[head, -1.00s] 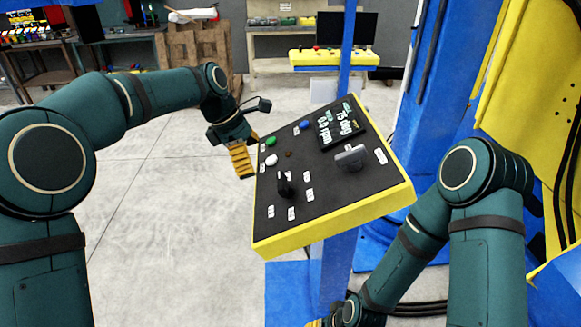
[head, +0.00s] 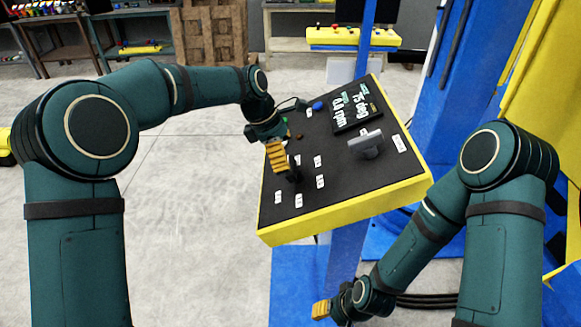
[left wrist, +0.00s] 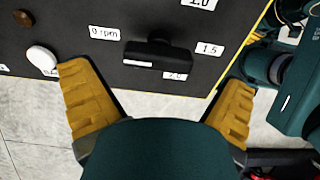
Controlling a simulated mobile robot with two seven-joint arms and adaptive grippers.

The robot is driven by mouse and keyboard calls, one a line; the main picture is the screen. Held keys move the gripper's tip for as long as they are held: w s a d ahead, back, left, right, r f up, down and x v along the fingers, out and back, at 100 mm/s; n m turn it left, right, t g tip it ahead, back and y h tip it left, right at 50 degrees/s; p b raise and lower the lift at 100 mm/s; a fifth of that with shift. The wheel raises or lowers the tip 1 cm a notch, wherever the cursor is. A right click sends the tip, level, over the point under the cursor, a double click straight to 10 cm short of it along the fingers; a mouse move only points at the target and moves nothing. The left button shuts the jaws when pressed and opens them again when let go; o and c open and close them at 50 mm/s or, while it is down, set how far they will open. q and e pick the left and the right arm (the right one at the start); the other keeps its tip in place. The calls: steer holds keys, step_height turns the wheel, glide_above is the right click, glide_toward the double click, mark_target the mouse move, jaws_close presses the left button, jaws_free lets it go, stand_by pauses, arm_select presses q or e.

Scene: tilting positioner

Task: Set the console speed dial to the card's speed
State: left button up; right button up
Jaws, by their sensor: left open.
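The speed dial (left wrist: 158,52) is a black bar knob on the dark console face (head: 335,185), with a white strip at its left end in the left wrist view. Labels around it read 0 rpm (left wrist: 105,33), 1.0, 1.5 (left wrist: 209,49) and 2.0. In the head view the dial (head: 294,176) is partly hidden by my left gripper (head: 277,158). My left gripper is open and empty, its yellow fingers (left wrist: 156,80) spread wide near the dial. My right gripper (head: 320,310) hangs low, its opening unclear. I cannot make out the speed card.
The console display (head: 352,107) shows deg and rpm lines. A grey handle (head: 366,144) stands up from the face. White (left wrist: 41,60) and brown (left wrist: 24,18) buttons sit beside the dial, and a blue button (head: 318,105) is farther back. A blue post rises behind the console.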

mark_target(291, 164)
arm_select(q)
steer(key=shift+x, duration=1.9)
steer(key=c, duration=1)
